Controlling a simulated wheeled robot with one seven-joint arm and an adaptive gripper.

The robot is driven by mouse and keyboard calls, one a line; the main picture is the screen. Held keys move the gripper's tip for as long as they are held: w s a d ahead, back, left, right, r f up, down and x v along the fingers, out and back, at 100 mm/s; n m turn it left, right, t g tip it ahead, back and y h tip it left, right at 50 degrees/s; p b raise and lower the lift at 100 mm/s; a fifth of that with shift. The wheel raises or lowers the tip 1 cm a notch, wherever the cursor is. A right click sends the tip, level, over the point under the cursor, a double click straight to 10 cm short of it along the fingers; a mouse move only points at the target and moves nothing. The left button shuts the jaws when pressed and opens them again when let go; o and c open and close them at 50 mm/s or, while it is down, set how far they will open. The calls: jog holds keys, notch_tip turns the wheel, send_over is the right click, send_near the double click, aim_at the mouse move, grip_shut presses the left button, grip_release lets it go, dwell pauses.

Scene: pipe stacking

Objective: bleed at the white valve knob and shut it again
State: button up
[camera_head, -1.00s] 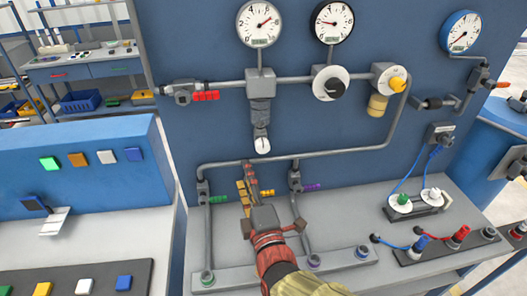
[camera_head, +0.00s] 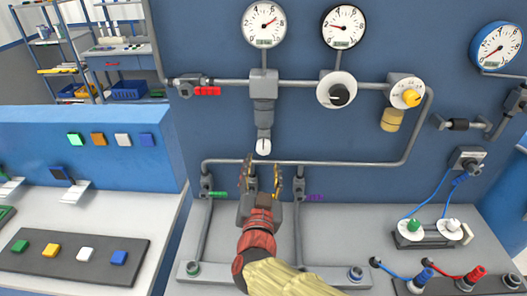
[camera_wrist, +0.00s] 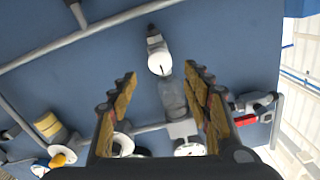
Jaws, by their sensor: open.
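The white valve knob (camera_head: 264,146) sits at the lower end of a grey fitting (camera_head: 263,104) that hangs from the upper pipe on the blue panel. It also shows in the wrist view (camera_wrist: 160,62), above the space between my fingers, with a dark mark on its face. My gripper (camera_head: 260,178) is open and empty, a little below the knob in the head view and apart from it. In the wrist view my gripper (camera_wrist: 160,95) shows both yellow-padded fingers spread, with the grey fitting between them in the picture.
A lower pipe (camera_head: 340,162) runs across the panel near my fingers. A red-handled valve (camera_head: 207,91) is at the left, a black knob (camera_head: 338,94) and a yellow knob (camera_head: 410,97) at the right. Gauges (camera_head: 264,25) are above. Plugs and cables (camera_head: 430,228) stand on the right bench.

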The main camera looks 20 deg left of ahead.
aim_at(263, 150)
jog(key=b+x, duration=0.2)
jog(key=x, duration=0.4)
jog(key=shift+w+a+f, duration=0.1)
jog(key=shift+w, duration=0.2)
jog(key=shift+w+a, duration=0.15)
jog(key=shift+w, duration=0.3)
jog(key=c, duration=0.4)
jog(key=c, duration=0.7)
jog(key=shift+c, duration=0.3)
